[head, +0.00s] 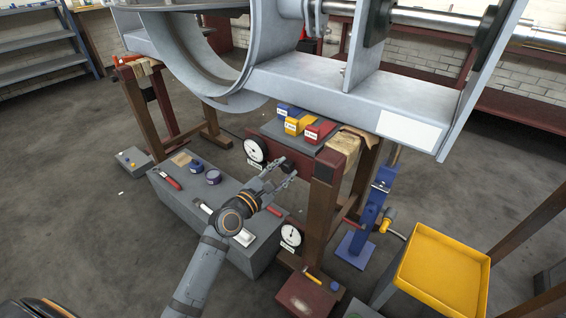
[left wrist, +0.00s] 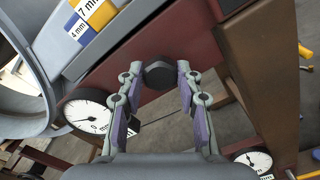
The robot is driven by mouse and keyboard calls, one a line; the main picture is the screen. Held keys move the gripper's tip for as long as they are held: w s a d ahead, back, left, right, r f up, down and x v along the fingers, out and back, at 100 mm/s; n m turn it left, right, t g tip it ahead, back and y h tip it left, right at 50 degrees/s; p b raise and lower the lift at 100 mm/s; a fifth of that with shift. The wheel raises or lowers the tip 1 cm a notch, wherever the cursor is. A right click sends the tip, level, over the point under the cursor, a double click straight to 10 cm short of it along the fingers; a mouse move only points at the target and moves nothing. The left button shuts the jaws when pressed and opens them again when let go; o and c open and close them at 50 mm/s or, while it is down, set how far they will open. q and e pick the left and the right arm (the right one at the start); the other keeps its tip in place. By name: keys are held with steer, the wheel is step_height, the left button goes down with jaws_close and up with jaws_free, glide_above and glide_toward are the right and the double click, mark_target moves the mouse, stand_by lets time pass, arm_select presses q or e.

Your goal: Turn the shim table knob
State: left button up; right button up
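The shim table knob is a dark, faceted knob (left wrist: 159,75) on the dark red front of the shim table; in the head view the knob (head: 288,163) is small and partly hidden by the fingers. My left gripper (head: 279,178) reaches it from the front. In the left wrist view its two fingers stand apart, with the tips on either side of the knob; I cannot tell whether they touch it. The grey table top (head: 266,128) carries blue, yellow and red labelled shim blocks (head: 297,123). My right gripper is not in view.
A round dial gauge (head: 255,150) is close left of the knob, and another dial (head: 291,235) is lower down. A brown post (head: 322,205) stands to the right. A grey bench with tools (head: 180,200) lies below my left arm. The large grey ring frame (head: 340,95) hangs above.

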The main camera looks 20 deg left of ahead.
arm_select(q)
steer(key=o, duration=0.4)
steer(key=shift+f, duration=0.1)
steer(key=shift+s, duration=0.1)
steer(key=shift+s+a, duration=0.25)
steer(key=shift+s, duration=0.25)
steer(key=shift+s+a, duration=0.1)
steer(key=shift+s, duration=0.25)
steer(key=p+v, duration=0.1)
steer(key=v, duration=0.5)
steer(key=shift+p, duration=0.35)
